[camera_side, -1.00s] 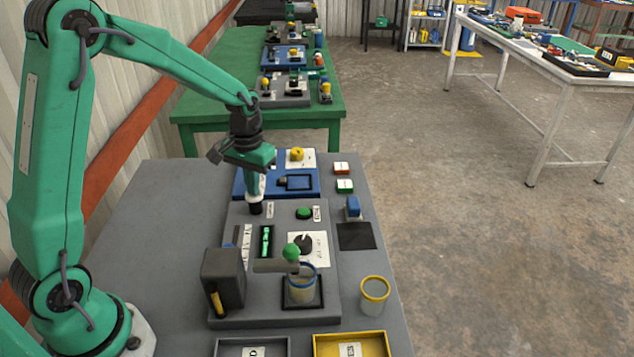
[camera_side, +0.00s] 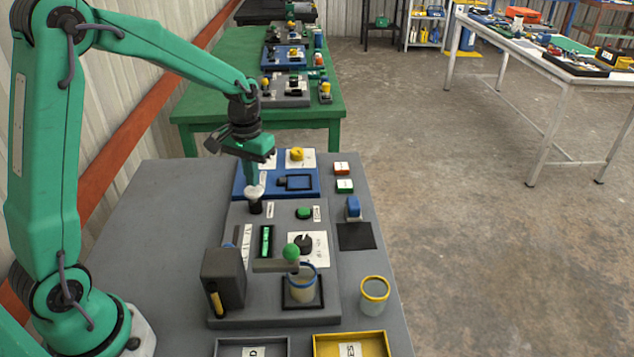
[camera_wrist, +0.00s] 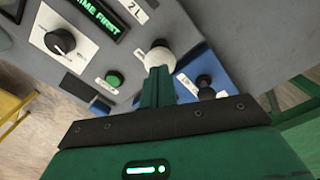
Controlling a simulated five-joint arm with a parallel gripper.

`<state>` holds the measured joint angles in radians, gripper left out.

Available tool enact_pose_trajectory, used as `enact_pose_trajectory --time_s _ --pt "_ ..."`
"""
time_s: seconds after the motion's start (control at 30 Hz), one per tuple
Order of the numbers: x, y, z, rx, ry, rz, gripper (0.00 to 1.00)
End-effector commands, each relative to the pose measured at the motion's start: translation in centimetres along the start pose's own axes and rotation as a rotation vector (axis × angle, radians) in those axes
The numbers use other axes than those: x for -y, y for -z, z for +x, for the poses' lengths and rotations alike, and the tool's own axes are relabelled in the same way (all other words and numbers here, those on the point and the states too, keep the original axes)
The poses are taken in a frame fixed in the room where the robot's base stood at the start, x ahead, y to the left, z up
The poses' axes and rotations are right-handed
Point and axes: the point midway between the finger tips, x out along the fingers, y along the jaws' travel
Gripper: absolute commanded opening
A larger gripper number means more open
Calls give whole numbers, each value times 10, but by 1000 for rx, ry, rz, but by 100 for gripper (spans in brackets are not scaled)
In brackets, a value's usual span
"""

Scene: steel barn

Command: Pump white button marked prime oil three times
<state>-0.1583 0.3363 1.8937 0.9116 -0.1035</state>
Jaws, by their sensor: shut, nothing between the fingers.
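The white round button (camera_wrist: 159,54) stands on a dark collar on the grey panel, and it also shows in the side view (camera_side: 254,193). My gripper (camera_wrist: 158,72) is shut and empty, its green fingers together and pointing at the button. In the side view my gripper (camera_side: 252,182) is directly above the button. The fingertips overlap the button's near edge in the wrist view; whether they touch it I cannot tell. The button's own marking is not readable. A green-lit display (camera_wrist: 97,13) on the panel reads "...ME FIRST".
A green button (camera_wrist: 114,78) and a black dial (camera_wrist: 60,41) are beside the white button. A blue panel (camera_side: 278,194) lies behind. A green-knobbed lever (camera_side: 291,251), a cup (camera_side: 302,290) and a yellow-rimmed cup (camera_side: 374,283) stand nearer the front.

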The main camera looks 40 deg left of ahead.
Motion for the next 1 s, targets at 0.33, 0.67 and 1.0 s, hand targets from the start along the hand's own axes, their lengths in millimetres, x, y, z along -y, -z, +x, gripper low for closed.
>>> enact_pose_trajectory --time_s 0.33,0.67,1.0 --pt "0 0 -20 -1 0 0 0" --pt "0 0 -38 -1 0 0 0" --pt "0 0 -48 0 0 0 0"
